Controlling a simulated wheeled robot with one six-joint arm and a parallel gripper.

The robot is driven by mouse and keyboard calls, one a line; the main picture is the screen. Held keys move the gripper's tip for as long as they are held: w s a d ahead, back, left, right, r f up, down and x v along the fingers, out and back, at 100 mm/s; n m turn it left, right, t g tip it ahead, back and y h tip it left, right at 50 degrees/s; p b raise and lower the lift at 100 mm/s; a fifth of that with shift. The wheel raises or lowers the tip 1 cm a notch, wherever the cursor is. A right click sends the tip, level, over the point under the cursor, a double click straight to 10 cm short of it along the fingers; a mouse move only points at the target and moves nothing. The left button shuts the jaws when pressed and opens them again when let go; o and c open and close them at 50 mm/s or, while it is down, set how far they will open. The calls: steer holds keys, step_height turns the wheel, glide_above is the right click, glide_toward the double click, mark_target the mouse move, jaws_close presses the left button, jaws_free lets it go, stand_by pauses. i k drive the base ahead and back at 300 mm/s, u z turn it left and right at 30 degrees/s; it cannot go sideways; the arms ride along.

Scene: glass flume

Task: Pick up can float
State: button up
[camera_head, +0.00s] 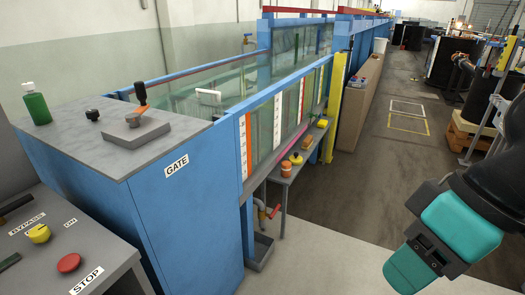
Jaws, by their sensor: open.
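A small orange can-shaped object (286,168), which looks like the can float, stands on the near end of a narrow grey side bench (283,182) along the glass flume (283,112). A yellow round piece with a dark knob (296,158) stands just behind it. My gripper (432,252), with teal fingers, is at the lower right of the head view, well to the right of the bench and apart from it. It is open, and nothing shows between its fingers.
A yellow block (322,123) and other small items lie farther along the bench. A yellow post (334,105) rises beyond it. A red-handled valve (270,211) sits below. The blue gate cabinet (150,205) and control panel (70,245) fill the left. The floor right of the bench is clear.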

mark_target(287, 166)
steer(key=u, duration=0.1)
steer(key=i, duration=1.1)
steer(key=z, duration=0.35)
steer(key=i, duration=1.85)
steer(key=u, duration=0.1)
